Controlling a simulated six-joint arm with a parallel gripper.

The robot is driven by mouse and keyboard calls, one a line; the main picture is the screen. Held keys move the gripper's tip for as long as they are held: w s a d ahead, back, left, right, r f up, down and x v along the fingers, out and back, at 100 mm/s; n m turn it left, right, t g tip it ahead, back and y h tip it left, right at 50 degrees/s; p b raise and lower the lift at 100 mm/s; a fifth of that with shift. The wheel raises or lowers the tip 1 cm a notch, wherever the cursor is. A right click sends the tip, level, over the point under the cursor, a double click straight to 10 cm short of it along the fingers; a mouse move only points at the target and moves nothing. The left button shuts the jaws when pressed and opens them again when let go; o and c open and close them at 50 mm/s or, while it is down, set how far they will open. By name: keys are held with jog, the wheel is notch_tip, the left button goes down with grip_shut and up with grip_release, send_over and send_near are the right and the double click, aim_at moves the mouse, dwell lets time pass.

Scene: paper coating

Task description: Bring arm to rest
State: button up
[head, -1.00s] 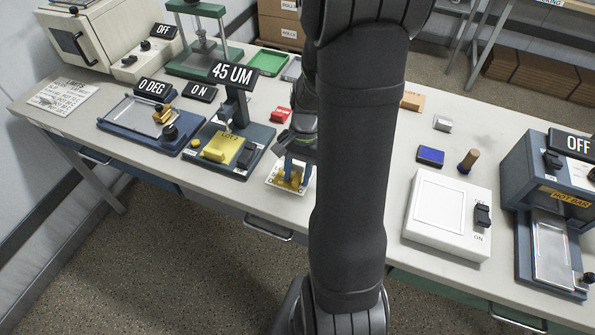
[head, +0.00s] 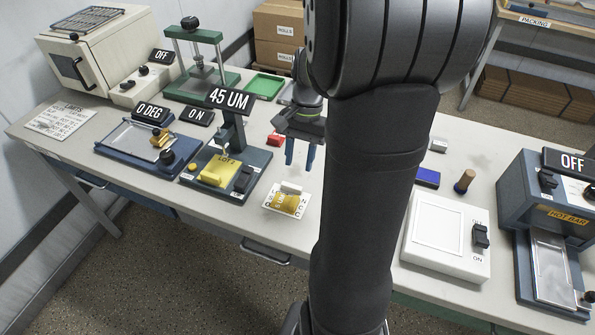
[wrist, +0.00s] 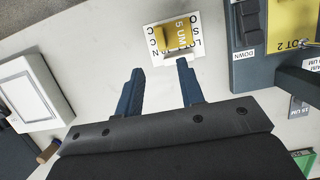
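My gripper (head: 300,154) hangs above the bench (head: 255,222), its two blue fingers apart with nothing between them. In the wrist view the fingers (wrist: 158,80) are also spread and empty. A white card (head: 272,203) with a yellow block (head: 288,201) on it lies on the bench in front of and below the gripper. The same card (wrist: 196,47) and yellow block (wrist: 174,36) show beyond the fingertips in the wrist view. The block is apart from the fingers. My arm hides part of the bench behind it.
A gauge (head: 232,134) reading 45 UM stands left of the gripper with a yellow block labelled LOT 2 (head: 218,171). A white lightbox (head: 440,262) and a hot bar press (head: 520,190) stand at the right.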

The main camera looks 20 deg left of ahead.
aim_at(293, 200)
jog(key=shift+r, duration=0.3)
jog(key=x, duration=1.2)
jog(key=shift+w+r, duration=0.1)
jog(key=shift+r, duration=1.6)
jog(key=shift+f, duration=0.15)
